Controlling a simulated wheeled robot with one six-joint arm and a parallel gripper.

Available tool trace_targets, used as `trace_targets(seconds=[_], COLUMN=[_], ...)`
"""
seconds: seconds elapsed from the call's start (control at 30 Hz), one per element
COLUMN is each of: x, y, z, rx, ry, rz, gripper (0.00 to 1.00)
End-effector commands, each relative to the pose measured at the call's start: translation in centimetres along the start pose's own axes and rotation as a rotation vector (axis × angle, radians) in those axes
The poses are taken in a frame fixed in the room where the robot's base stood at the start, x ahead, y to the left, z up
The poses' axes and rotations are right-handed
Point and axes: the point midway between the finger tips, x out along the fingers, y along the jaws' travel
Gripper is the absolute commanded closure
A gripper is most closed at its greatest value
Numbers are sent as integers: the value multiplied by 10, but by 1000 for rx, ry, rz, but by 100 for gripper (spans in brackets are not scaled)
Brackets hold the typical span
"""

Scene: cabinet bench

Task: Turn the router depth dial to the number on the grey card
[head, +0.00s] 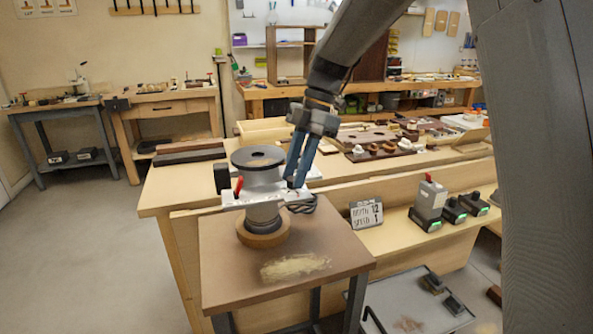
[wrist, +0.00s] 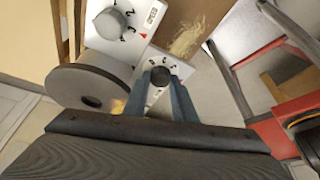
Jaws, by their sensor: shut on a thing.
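The router (head: 262,190) stands upright on a small brown-topped stand, with light plates on its sides. In the wrist view two dials with numbered plates show: a dark-knobbed dial (wrist: 160,76) and another dial (wrist: 110,23) at upper left. Their labels are too small to read, so I cannot tell which is depth. My gripper (head: 294,184) reaches down at the router's right side. Its blue fingers (wrist: 159,84) are shut on the dark knob, hiding part of its scale. The grey card (head: 366,214) has DEPTH and SPEED lines; the depth number looks like 12, the speed number like 1.
A red-tipped lever (head: 239,187) and a black knob (head: 222,178) stick out at the router's left. Batteries on chargers (head: 453,210) stand right of the card. The stand's front top (head: 300,268) holds only sawdust.

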Motion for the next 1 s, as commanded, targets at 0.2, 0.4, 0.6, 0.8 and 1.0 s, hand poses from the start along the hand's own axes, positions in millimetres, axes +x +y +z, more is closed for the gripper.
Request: trace_targets(seconds=[0.2,0.4,0.6,0.8,1.0], x=[0,0,0,0,1], y=[2,3,4,4,5], z=[0,0,-1,-1,0], rx=[-186,-333,-441,-505,-530], ry=[-3,-3,-4,-5,-5], rz=[-77,-138,-182,-206,-216], gripper=[98,98,98,98,98])
